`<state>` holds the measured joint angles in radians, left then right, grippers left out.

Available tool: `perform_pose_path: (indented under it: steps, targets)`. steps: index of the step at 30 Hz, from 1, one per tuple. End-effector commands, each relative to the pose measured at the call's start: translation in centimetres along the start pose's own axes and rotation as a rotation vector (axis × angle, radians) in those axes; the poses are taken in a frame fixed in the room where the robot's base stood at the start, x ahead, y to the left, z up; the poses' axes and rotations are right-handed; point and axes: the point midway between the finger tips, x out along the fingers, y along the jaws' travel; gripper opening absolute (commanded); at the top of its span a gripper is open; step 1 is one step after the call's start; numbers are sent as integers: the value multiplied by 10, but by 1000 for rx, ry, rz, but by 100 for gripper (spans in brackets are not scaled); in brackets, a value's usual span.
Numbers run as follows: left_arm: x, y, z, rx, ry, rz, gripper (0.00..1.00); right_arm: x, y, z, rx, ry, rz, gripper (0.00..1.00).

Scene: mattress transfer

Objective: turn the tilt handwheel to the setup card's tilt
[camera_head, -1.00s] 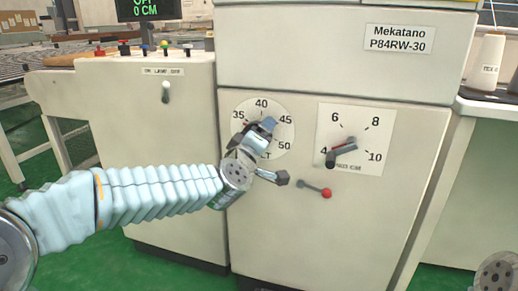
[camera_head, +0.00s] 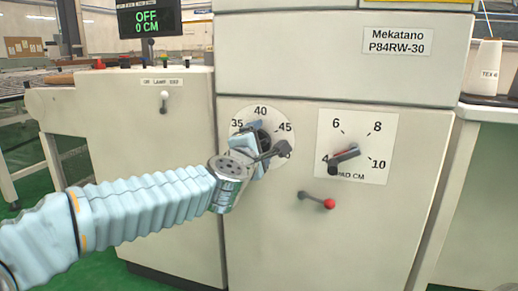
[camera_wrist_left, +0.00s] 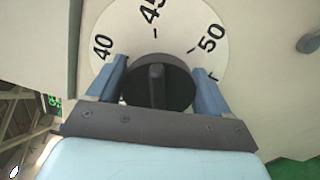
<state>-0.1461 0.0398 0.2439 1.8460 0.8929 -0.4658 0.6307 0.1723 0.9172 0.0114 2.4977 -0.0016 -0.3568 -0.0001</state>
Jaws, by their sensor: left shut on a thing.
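The tilt dial (camera_head: 261,112) is a round white plate on the cream machine front, marked 35 to 45 in the head view; 50 also shows in the wrist view. My left gripper (camera_head: 262,138) is at the dial's middle and hides most of the handwheel. In the left wrist view, its two blue fingers (camera_wrist_left: 163,86) stand on either side of the round black handwheel (camera_wrist_left: 157,80), shut on it. A dark bar on the wheel points roughly towards 45. I cannot tell if that bar is the pointer. No setup card is readable. My right gripper is out of view.
To the right is a pad dial (camera_head: 378,125) marked 4 to 10. A red-knobbed lever (camera_head: 318,200) sits below, between the dials. A lamp switch (camera_head: 164,101) is on the left panel. A screen (camera_head: 149,20) reads OFF, 0 CM.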

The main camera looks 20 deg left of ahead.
Motion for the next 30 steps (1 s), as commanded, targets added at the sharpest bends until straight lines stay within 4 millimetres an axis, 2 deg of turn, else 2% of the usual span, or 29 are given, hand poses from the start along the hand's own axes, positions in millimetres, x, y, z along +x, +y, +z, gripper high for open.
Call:
perform_pose_path:
  steps: [20,21,24,30]
  targets:
    - [0,-1,-1,-64,2,-2,49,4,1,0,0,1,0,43]
    - [0,-1,-1,-64,2,-2,84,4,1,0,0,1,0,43]
    - [0,0,-1,-63,2,-2,99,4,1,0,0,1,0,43]
    - [0,0,0,-62,1,-1,100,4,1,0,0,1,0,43]
